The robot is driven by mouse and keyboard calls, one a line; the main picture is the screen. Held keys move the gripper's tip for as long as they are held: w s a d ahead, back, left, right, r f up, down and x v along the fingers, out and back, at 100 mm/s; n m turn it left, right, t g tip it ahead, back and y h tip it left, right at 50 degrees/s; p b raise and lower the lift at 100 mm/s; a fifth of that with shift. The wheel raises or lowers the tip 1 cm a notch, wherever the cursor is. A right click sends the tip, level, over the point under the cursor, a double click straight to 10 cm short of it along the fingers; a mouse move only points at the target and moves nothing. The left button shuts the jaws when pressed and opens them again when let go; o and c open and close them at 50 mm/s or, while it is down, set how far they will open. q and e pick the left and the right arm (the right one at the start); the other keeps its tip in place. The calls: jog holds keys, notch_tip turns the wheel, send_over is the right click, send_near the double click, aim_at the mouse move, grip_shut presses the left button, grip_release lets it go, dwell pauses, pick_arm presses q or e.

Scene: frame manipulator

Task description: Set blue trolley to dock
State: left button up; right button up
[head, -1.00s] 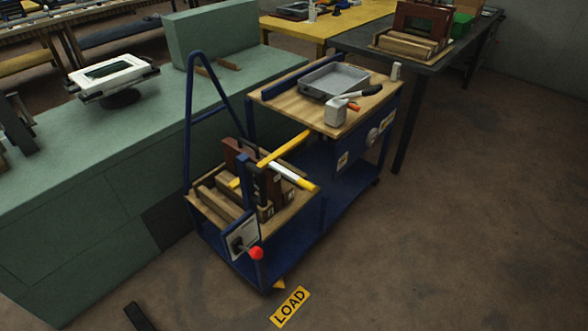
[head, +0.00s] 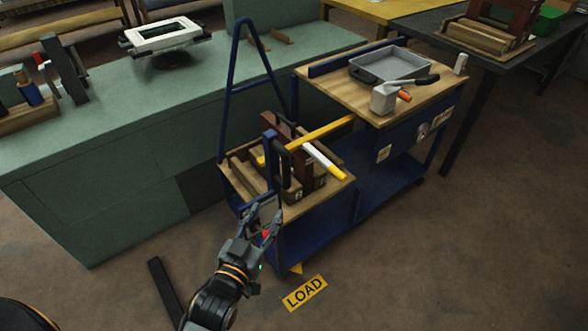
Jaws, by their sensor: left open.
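The blue trolley (head: 322,228) stands on the floor beside the green bench, with a tall blue handle frame (head: 232,85) at its left. My left gripper (head: 262,217) is open at the trolley's near left corner. Its fingers are around or just in front of a red knob (head: 266,235) on a light plate, which the gripper partly hides; I cannot tell whether they touch. A yellow LOAD sign (head: 305,293) lies on the floor in front of the trolley, close to a small yellow triangle (head: 296,268). I cannot make out a dock. My right gripper is not in view.
The trolley carries wooden blocks, a yellow bar (head: 310,138), a white-and-yellow tool (head: 325,160) and a grey tray (head: 393,66). The green bench (head: 110,185) stands behind. A dark bar (head: 163,288) lies on the floor at lower left. The floor at right is clear.

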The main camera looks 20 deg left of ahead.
aim_at(285, 174)
pick_arm(q)
jog(key=shift+t, duration=0.4)
jog(key=w, duration=0.4)
jog(key=w+r, duration=0.1)
jog(key=w, duration=0.4)
jog(key=w+d, duration=0.1)
jog(key=w, duration=0.4)
jog(key=shift+r+p, duration=0.2)
jog(key=shift+p, duration=0.15)
jog(key=shift+s, duration=0.1)
grip_shut()
